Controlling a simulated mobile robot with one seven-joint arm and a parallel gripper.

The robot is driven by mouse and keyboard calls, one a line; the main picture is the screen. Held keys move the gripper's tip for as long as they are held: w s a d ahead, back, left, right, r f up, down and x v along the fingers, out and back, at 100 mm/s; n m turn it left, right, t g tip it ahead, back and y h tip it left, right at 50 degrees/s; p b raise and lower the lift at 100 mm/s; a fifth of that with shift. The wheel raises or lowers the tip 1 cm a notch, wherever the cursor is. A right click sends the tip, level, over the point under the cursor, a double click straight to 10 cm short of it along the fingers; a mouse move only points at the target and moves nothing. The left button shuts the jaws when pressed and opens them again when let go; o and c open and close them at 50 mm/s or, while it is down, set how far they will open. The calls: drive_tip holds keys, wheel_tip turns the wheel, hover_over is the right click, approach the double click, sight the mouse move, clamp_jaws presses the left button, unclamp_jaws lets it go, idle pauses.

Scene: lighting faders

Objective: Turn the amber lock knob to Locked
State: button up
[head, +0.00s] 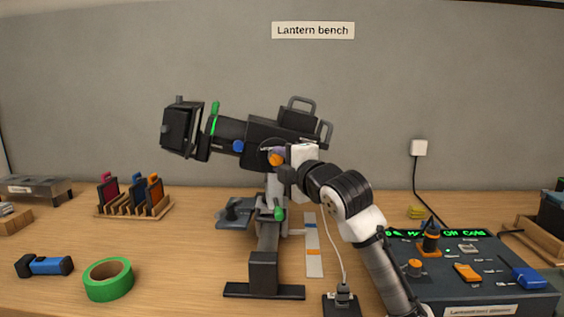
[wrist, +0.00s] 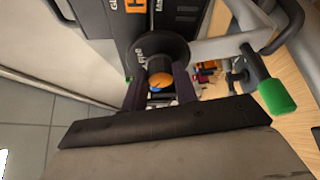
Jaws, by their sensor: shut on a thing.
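The amber lock knob (head: 276,159) is on the side of the black lantern (head: 262,131) in the head view. In the wrist view the amber knob (wrist: 160,79) sits in front of a round dark disc, between my two dark fingers. My gripper (wrist: 160,90) is shut on the knob. In the head view my gripper (head: 281,157) reaches the lantern's side from the right and partly covers the knob. The lettering near the knob is too small and cut off to read, so I cannot tell its setting.
A green-ended handle (wrist: 277,96) sticks out right of the knob. A blue knob (head: 238,146) is on the lantern. A control desk (head: 480,290) stands at right. Green tape (head: 108,279), a blue-black tool (head: 45,266) and a filter rack (head: 133,207) lie left.

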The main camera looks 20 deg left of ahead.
drive_tip(key=o, duration=1)
drive_tip(key=shift+c, duration=0.2)
drive_tip(key=b+v, duration=0.2)
drive_tip(key=v, duration=1.1)
drive_tip(key=shift+s+d+b, duration=0.25)
drive_tip(key=shift+d+b, duration=0.05)
